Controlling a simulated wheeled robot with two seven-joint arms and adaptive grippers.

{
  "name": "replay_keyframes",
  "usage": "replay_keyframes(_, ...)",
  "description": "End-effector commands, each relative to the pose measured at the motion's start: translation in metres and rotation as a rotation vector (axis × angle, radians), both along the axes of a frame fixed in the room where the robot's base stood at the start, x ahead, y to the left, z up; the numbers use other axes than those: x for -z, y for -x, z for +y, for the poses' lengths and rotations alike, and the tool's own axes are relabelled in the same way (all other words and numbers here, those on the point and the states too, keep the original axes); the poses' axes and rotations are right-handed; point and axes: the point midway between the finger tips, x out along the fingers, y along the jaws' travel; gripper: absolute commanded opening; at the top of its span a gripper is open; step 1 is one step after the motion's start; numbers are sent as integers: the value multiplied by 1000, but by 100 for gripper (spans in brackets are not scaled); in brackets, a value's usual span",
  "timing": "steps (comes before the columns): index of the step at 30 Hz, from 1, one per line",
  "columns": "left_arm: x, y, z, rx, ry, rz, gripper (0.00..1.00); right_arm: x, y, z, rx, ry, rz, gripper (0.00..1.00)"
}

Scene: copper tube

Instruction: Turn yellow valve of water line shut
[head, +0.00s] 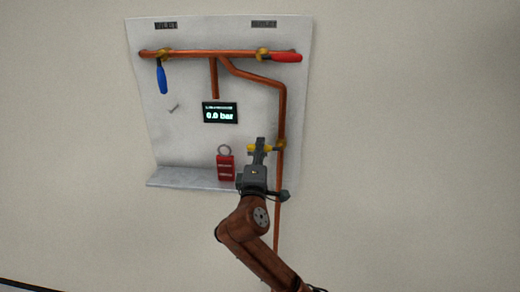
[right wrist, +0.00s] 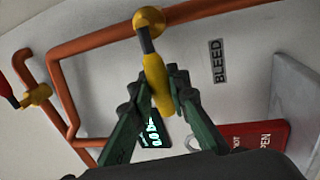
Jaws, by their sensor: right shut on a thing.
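The yellow valve handle (head: 251,148) sticks out to the left from its brass body on the right-hand vertical copper pipe (head: 281,115), roughly square to that pipe. My right gripper (head: 259,144) is at the handle and partly covers it in the head view. In the right wrist view the yellow handle (right wrist: 157,82) lies between the two dark green fingers, which are shut on it. Its dark stem leads to the round brass valve body (right wrist: 149,20) on the copper pipe. My left gripper is in neither view.
On the white panel (head: 170,135), a blue handle (head: 162,79) hangs down and a red handle (head: 286,57) lies along the top pipe. A display (head: 220,113) reads 0.0 bar.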

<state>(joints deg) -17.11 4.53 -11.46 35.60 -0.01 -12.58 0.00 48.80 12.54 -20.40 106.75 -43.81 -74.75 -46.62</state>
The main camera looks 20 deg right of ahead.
Motion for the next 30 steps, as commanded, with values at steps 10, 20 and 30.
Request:
replay_keyframes(10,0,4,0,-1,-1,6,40,-3,1,-1,0,-2,-6,26)
replay_keyframes(20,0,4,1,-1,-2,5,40,-1,0,0,0,0,-3,34)
replay_keyframes(30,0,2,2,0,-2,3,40,6,32,14,-5,-2,-3,34)
